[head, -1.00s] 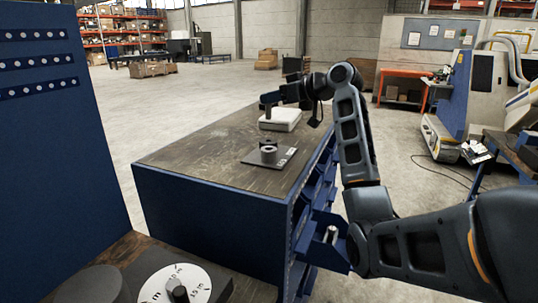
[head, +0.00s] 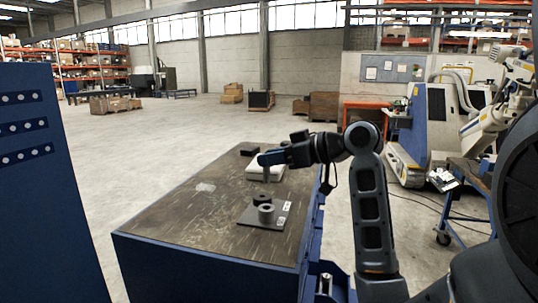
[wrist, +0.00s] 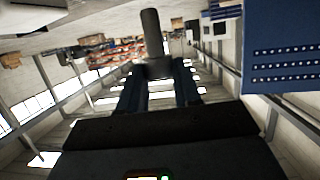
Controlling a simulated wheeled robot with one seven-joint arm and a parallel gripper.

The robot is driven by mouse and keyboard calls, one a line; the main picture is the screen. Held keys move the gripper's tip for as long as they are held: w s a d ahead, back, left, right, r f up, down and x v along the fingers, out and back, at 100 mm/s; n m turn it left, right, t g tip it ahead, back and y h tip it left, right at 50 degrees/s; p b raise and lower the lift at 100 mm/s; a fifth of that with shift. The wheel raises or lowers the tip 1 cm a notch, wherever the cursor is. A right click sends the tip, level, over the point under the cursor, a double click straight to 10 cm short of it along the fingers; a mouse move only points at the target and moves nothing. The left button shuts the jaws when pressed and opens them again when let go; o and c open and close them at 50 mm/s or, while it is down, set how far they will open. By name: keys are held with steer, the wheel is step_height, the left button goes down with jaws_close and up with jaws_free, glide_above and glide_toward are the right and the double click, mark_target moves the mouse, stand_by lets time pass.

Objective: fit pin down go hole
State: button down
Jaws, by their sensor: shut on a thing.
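My gripper (head: 268,160) is shut on a grey pin, seen in the wrist view as a plain cylinder (wrist: 152,35) standing out between the fingers (wrist: 158,85). In the head view the pin (head: 266,174) hangs below the fingertips, small and against the white box. The grey round block (head: 266,217), with a hole in its top, sits on a dark plate (head: 284,219) on the bench. A second round part stands just behind it on the plate. The gripper and pin are above and beyond the block, apart from it.
The dark-topped blue bench (head: 180,225) has bare room left of the plate. A white box (head: 290,174) and a small black block (head: 249,149) are at its far end. A tall blue cabinet (head: 45,200) stands at left. Open drawers are below the bench's right side.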

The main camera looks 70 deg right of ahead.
steer(key=shift+f+b, duration=2.2)
steer(key=shift+f, duration=0.7)
steer(key=shift+f+b, duration=1.4)
steer(key=shift+f, duration=0.65)
steer(key=c, duration=0.7)
jaws_free()
steer(key=d+v, duration=0.1)
steer(key=v, duration=0.6)
steer(key=shift+s+a+r+b, duration=0.15)
steer(key=shift+s+a+b, duration=0.3)
steer(key=shift+a, duration=0.1)
